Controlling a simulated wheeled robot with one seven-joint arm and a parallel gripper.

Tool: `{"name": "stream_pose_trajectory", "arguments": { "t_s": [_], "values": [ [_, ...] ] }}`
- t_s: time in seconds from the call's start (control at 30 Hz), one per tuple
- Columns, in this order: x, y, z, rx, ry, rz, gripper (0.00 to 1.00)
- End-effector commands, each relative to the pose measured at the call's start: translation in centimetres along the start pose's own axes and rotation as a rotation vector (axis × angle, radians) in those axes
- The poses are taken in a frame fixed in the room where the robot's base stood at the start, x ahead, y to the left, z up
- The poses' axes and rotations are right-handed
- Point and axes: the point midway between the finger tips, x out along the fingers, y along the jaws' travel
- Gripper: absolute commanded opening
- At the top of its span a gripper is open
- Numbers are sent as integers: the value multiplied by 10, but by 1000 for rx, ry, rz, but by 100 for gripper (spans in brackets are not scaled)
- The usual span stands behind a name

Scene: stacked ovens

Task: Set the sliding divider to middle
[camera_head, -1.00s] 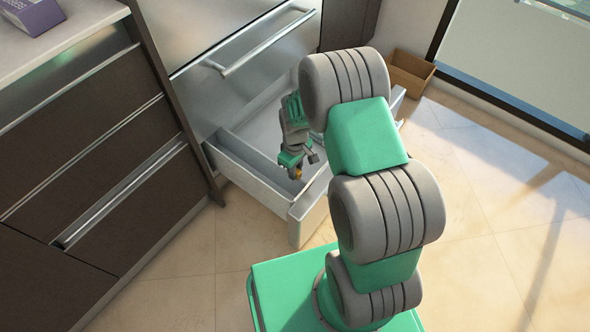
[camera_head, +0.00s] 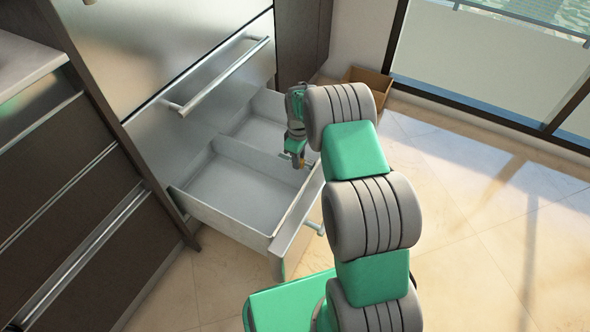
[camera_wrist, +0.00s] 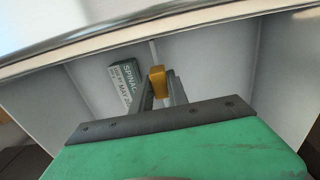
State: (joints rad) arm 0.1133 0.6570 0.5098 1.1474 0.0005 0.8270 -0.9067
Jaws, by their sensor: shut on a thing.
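The sliding divider (camera_head: 250,160) is a pale upright panel that crosses the open drawer (camera_head: 205,207) from back to front, near the middle of its width. A room of the drawer lies on each side of it. My gripper (camera_head: 300,162) is down at the divider's front end, near the drawer front. In the wrist view my gripper (camera_wrist: 160,88) is shut on a small orange piece (camera_wrist: 157,78) in line with the divider (camera_wrist: 152,50). The exact contact is partly hidden by the fingers.
Above the drawer is a steel oven front with a bar handle (camera_head: 222,75). A cardboard box (camera_head: 368,80) stands on the floor behind. The left drawer compartment looks empty.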

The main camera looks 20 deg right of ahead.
Motion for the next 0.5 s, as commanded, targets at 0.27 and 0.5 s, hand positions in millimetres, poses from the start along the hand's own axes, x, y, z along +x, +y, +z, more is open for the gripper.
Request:
{"name": "stream_pose_trajectory", "arguments": {
  "t_s": [0.27, 0.5],
  "values": [
    [0, 12, 5, 9, 0, 2, 0],
    [0, 15, 6, 14, 1, 6, 24]
  ]
}}
